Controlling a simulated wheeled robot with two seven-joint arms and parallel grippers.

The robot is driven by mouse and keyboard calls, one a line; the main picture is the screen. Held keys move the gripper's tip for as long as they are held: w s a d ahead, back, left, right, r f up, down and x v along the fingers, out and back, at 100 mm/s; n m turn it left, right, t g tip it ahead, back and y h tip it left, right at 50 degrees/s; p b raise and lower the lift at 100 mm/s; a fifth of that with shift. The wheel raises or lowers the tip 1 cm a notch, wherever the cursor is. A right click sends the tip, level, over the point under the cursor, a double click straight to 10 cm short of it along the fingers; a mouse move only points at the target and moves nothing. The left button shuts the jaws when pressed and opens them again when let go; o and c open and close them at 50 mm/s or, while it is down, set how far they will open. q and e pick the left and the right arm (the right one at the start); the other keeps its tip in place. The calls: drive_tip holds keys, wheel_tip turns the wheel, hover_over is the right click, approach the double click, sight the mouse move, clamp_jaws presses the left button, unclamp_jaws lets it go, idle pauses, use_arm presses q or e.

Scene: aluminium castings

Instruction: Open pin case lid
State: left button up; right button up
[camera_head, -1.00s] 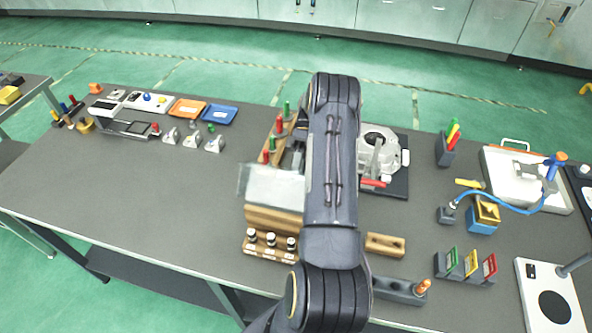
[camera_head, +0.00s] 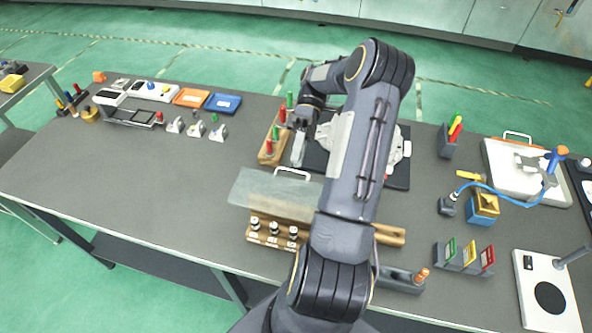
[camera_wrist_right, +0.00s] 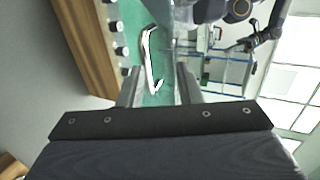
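The pin case has a clear, frosted lid (camera_head: 275,197) with a white handle (camera_head: 292,172) along its far edge. The lid appears raised and hides most of the wooden case behind it. The case interior is hidden. My left gripper is not in view.
A wooden rack with dark bottles (camera_head: 272,232) stands in front of the lid. A wooden block with red and green pegs (camera_head: 267,152) is behind it. A casting on a dark plate (camera_head: 398,175) lies right, partly behind my arm. The table left of the lid is clear.

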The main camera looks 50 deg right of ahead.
wheel_tip(320, 180, up, 5)
hover_over(296, 189)
drive_tip(key=shift+f, duration=0.15)
idle(0.5)
